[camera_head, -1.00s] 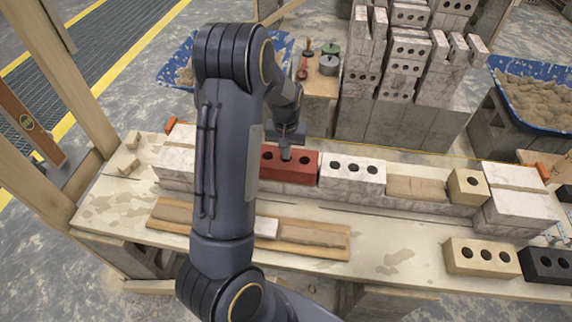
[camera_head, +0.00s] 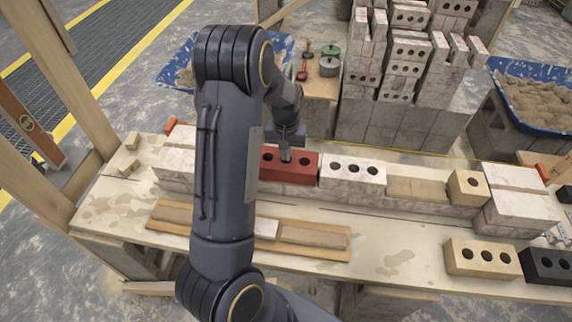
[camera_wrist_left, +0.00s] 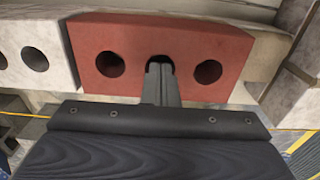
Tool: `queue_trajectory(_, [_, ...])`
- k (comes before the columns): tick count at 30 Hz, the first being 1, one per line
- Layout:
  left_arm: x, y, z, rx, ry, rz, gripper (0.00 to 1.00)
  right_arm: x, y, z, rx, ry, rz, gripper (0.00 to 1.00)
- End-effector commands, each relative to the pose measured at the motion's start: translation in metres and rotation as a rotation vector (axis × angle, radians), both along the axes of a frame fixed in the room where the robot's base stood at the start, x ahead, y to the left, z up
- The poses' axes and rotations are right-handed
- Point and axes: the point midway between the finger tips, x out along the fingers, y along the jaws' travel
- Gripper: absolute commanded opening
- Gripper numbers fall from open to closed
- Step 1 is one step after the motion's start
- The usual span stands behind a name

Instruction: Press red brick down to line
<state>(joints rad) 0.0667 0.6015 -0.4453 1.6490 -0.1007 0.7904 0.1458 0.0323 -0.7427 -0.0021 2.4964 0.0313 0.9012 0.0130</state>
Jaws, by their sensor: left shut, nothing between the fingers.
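The red brick (camera_head: 297,168) lies in the low wall on the bench, beside a white brick (camera_head: 352,175) with dark holes on its right. My left gripper (camera_head: 286,158) is shut and empty, pointing down at the top of the red brick. In the left wrist view the red brick (camera_wrist_left: 129,70) shows a hole on each side of the shut fingers (camera_wrist_left: 160,72). The fingertips are at the brick's middle hole; I cannot tell if they touch the brick. No line shows clearly. My arm hides the brick's left end in the head view. My right gripper is not in view.
A tan brick (camera_head: 467,188) stands on the wall at right. A yellow brick (camera_head: 481,257) and a black brick (camera_head: 547,265) lie at the bench's front right. A board with mortar (camera_head: 310,237) lies in front of the wall. Stacked bricks (camera_head: 405,55) stand behind.

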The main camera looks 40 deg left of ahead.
Motion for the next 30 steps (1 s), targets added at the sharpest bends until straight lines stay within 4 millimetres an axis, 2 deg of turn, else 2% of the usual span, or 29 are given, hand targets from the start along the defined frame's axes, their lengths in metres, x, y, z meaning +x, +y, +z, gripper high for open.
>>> queue_trajectory(19, [-0.003, -0.002, -0.004, -0.004, 0.009, 0.000, 0.00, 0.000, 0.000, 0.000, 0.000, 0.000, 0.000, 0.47])
queue_trajectory(30, [-0.001, -0.001, 0.026, -0.002, 0.004, 0.000, 0.00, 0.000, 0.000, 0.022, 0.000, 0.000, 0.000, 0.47])
